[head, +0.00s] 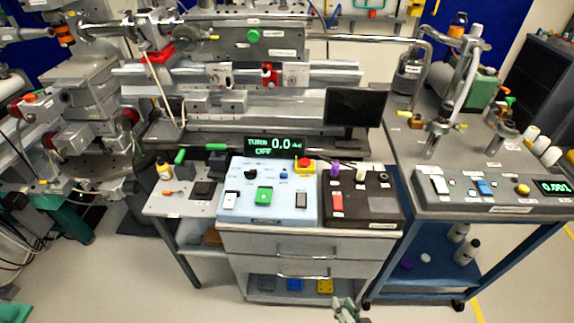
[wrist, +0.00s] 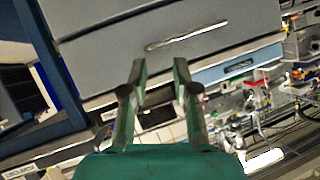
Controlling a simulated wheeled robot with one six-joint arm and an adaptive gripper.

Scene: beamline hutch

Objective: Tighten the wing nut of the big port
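I cannot make out with certainty which fitting is the big port or its wing nut. On the right bench stand metal vacuum fittings, among them an upright flanged fitting (head: 438,130) and a second one (head: 503,138), with small yellow and orange-green parts near them. These are too small to identify as wing nuts. My gripper (head: 347,308) shows at the bottom edge of the head view, low in front of the drawer cabinet and far from these fittings. In the wrist view my gripper (wrist: 160,72) has its two green-grey fingers apart with nothing between them.
A drawer cabinet (head: 300,248) carries a light blue control box (head: 268,190) and a dark control box (head: 362,208). A right bench (head: 400,165) holds a grey controller (head: 500,208) reading 0.001. A monitor (head: 355,107) stands behind. Floor is clear at front.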

